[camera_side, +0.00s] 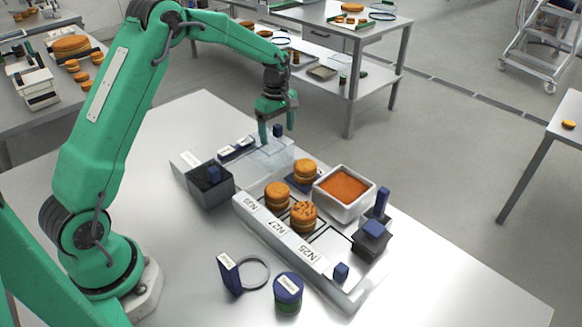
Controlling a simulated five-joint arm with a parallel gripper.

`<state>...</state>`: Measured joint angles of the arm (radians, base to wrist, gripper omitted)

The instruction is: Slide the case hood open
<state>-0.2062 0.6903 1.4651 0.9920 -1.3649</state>
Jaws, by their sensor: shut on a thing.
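The case (315,262) is a long, pale tray with a labelled front edge, lying at a slant on the table. A clear hood (268,160) is at its far left end, hard to make out against the pale surface. A small dark blue knob (278,130) stands at the hood's back. My green gripper (277,129) points down with one finger on each side of this knob and is shut on it. The case's middle is uncovered, with filled rounds (277,195) showing there.
A white square dish (345,190) of orange crumbs and dark blue-topped blocks (373,232) stand at the right. A dark box (210,184) stands left of the case. A ring with a blue tag (229,273) and a blue-lidded jar (288,292) stand in front.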

